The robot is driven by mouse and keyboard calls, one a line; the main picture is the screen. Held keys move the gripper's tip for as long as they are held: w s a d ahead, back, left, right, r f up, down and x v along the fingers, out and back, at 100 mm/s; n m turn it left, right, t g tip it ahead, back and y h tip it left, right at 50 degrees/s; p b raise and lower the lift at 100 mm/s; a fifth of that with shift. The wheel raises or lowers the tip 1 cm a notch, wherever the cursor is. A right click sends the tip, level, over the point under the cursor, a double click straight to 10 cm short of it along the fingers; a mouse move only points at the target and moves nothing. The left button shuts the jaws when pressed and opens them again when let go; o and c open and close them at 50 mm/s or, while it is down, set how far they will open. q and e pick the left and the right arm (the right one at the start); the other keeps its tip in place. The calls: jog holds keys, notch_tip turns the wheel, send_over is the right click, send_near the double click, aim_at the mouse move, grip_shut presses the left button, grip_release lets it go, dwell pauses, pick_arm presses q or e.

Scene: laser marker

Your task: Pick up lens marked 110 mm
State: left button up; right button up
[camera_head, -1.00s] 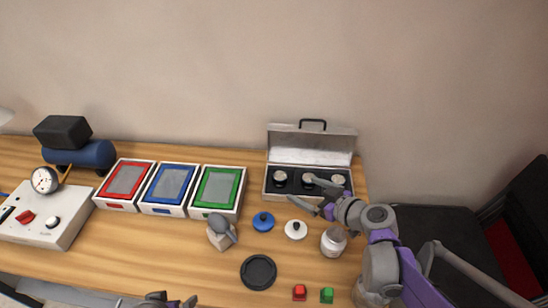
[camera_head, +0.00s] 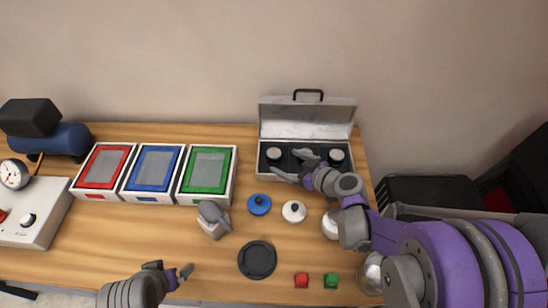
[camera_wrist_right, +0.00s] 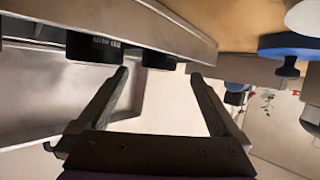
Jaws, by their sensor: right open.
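The open grey metal case (camera_head: 352,172) holds dark round lenses with pale tops. One lens (camera_head: 273,155) is at the left and another lens (camera_head: 336,156) at the right. The middle slot is largely hidden by my right gripper (camera_head: 286,163), which is open over the case's front. In the wrist view a black lens (camera_wrist_right: 95,47) has small pale lettering that I cannot read. A second lens (camera_wrist_right: 158,60) shows beyond the gap between the open, empty fingers (camera_wrist_right: 160,74). My left gripper (camera_head: 172,269) is at the front, its fingers apart and empty.
Red, blue and green-framed trays (camera_head: 232,178) stand left of the case. A blue lidded knob (camera_head: 259,204), white knob (camera_head: 294,211), black dish (camera_head: 257,260) and red (camera_head: 301,280) and green (camera_head: 331,281) buttons lie in front. The right forearm covers the table's right side.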

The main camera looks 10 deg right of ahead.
aim_at(279, 158)
jog(key=x, duration=0.5)
jog(key=shift+w, duration=0.15)
jog(key=c, duration=1.6)
